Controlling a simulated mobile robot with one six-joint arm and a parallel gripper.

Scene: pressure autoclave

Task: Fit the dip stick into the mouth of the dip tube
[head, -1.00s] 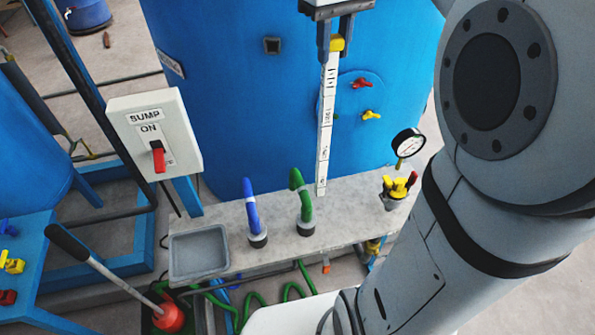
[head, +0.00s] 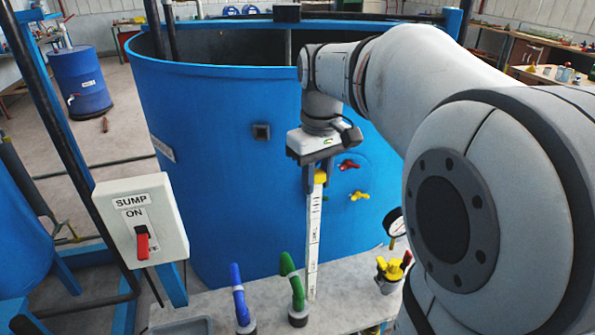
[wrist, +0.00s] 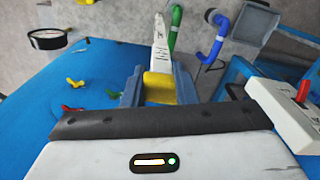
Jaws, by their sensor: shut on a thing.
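The dip stick is a long white strip with black marks (head: 314,235) and a yellow top (head: 320,177). My gripper (head: 319,180) is shut on the yellow top, and the stick hangs nearly upright below it, in front of the blue tank. Its lower end shows just behind and right of the green bent pipe; whether it touches the bench is unclear. In the wrist view the yellow top lies between my two fingers (wrist: 159,88), with the white stick (wrist: 160,45) beyond. I cannot pick out the dip tube or its mouth with certainty.
The open blue tank (head: 215,150) stands behind the stick. On the grey bench (head: 345,300) are a blue pipe (head: 240,295), a green pipe (head: 292,285) and a yellow valve (head: 390,270). A gauge (head: 394,223) is at right. The sump switch box (head: 140,220) is at left.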

